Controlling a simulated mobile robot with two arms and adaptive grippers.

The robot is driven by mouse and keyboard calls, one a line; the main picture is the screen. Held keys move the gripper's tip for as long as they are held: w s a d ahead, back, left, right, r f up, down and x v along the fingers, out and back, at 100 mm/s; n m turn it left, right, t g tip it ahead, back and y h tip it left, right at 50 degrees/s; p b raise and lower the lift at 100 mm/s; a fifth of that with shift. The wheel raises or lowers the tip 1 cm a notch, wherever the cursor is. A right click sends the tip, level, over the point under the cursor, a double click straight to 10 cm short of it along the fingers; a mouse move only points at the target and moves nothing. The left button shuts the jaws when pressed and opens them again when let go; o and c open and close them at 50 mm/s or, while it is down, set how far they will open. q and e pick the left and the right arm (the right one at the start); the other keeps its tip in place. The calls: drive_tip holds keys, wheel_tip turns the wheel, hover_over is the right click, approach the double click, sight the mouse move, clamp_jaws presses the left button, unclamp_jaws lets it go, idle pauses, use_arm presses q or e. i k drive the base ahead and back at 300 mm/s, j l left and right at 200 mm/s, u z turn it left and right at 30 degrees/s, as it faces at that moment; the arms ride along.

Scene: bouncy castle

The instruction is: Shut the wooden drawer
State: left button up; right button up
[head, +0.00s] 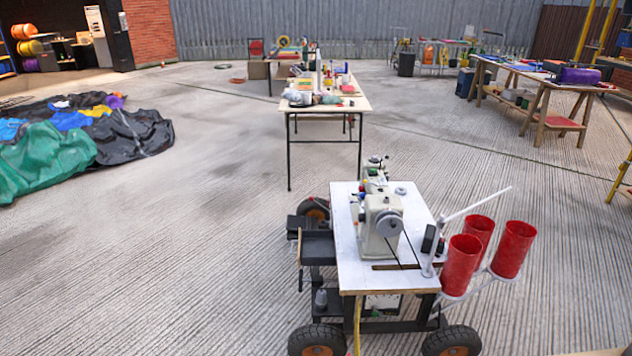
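I cannot make out a wooden drawer for certain in the head view. The closest wooden-topped piece is a wheeled sewing cart (345,262) with a pale top and a wooden front edge. A dark tray-like part (318,246) sticks out from its left side; I cannot tell whether it is a drawer. A cream sewing machine (378,215) stands on the cart top. Neither of my grippers is in view.
Red cones (463,262) stick out on the cart's right. A cluttered table (300,107) stands behind it. A wooden workbench (540,90) is at the back right. Crumpled coloured fabric (60,150) lies at left. Concrete floor is clear at front left.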

sight(316, 248)
drive_tip(key=i+j, duration=0.2)
drive_tip(key=i, duration=0.2)
drive_tip(key=i+j+z, duration=0.15)
drive_tip(key=i, duration=0.3)
drive_tip(key=i+j, duration=0.3)
drive_tip(key=i+l+z, duration=0.05)
drive_tip(key=i, duration=0.05)
